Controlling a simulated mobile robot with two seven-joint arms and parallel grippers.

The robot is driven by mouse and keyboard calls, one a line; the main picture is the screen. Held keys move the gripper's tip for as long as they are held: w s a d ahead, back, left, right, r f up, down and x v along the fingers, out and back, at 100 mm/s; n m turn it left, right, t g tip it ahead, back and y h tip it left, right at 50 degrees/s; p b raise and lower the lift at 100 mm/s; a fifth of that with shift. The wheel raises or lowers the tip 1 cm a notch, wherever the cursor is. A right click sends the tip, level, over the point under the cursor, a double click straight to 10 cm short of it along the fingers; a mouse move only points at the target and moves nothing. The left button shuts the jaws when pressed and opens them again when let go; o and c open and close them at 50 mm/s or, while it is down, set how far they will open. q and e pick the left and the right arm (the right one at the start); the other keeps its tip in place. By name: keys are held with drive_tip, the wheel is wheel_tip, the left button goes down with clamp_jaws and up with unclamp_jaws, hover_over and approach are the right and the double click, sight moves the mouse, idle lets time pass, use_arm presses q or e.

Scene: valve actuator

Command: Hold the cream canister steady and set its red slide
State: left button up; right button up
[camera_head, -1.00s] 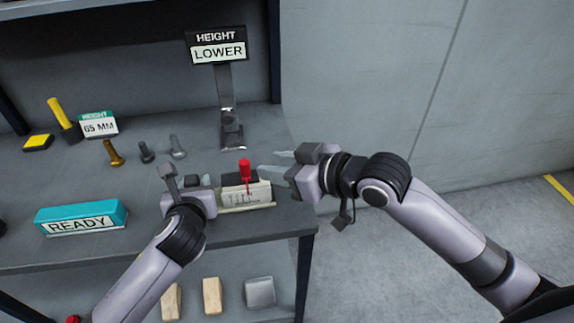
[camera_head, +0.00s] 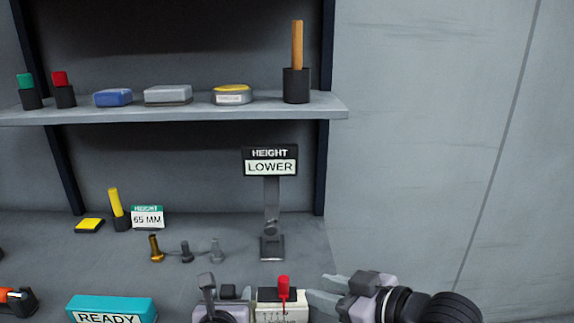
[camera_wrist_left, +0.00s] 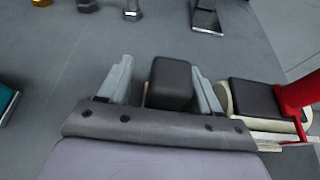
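The cream canister (camera_head: 268,312) stands on the bench at the bottom of the head view, with a black top and scale marks on its front. Its red slide (camera_head: 283,287) sticks up above the top and also shows at the right edge of the left wrist view (camera_wrist_left: 300,96). My left gripper (camera_wrist_left: 165,85) is at the canister's left side, its fingers apart around a dark block (camera_wrist_left: 170,82); a gap shows at the left finger. Finger contact lower down is hidden. My right gripper (camera_head: 326,290) points left, open and empty, just right of the canister.
A sign reading HEIGHT LOWER (camera_head: 270,162) stands behind the canister. Several bolts (camera_head: 185,252), a 65 MM card (camera_head: 147,217) and a teal READY block (camera_head: 112,306) are to the left. A shelf (camera_head: 200,113) with several items is above. Floor space right of the bench is clear.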

use_arm(q)
drive_tip(key=shift+r, duration=0.1)
